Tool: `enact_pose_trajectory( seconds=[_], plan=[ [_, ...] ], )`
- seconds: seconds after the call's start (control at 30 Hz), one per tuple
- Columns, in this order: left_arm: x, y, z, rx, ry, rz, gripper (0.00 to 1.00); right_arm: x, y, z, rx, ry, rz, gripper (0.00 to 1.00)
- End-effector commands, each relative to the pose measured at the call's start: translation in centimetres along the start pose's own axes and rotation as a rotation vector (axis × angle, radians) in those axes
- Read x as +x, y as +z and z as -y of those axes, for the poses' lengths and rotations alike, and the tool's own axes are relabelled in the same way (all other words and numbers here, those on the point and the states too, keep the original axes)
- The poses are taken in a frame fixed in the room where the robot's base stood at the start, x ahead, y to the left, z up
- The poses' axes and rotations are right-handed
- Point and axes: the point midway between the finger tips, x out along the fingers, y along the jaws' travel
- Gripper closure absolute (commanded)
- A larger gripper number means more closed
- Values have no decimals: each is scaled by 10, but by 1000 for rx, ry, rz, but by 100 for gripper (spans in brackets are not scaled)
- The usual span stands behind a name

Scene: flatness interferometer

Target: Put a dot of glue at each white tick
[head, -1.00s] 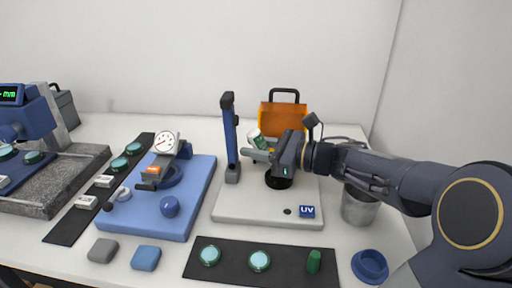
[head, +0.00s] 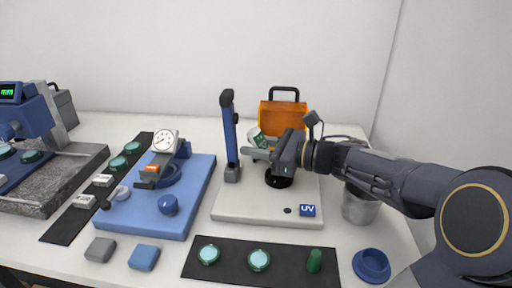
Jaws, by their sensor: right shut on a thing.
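My right gripper (head: 258,154) reaches in from the right over the pale UV plate (head: 240,208). It is shut on a small white and green thing (head: 256,134), perhaps a glue bottle, mostly hidden behind the fingers. A black round holder (head: 279,179) stands on the plate below the gripper. I cannot make out any white ticks. My left gripper is not in view.
A blue post (head: 229,130) stands left of my right gripper, and an orange case (head: 281,118) behind it. A metal cup (head: 359,205) and blue dish (head: 371,265) are at the right. A blue dial-gauge base (head: 145,215) stands left.

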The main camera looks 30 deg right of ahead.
Motion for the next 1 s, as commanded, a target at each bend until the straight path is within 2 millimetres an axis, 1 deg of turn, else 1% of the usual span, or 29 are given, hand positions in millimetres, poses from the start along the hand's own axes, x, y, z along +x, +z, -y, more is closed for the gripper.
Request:
enact_pose_trajectory(
  seconds=[0.47, 1.0],
  plan=[
    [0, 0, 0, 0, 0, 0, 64, 0, 0, 0, -1, 0, 0, 97],
    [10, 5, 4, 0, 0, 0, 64, 1, -6, -1, -2, 0, 0, 97]
  ],
)
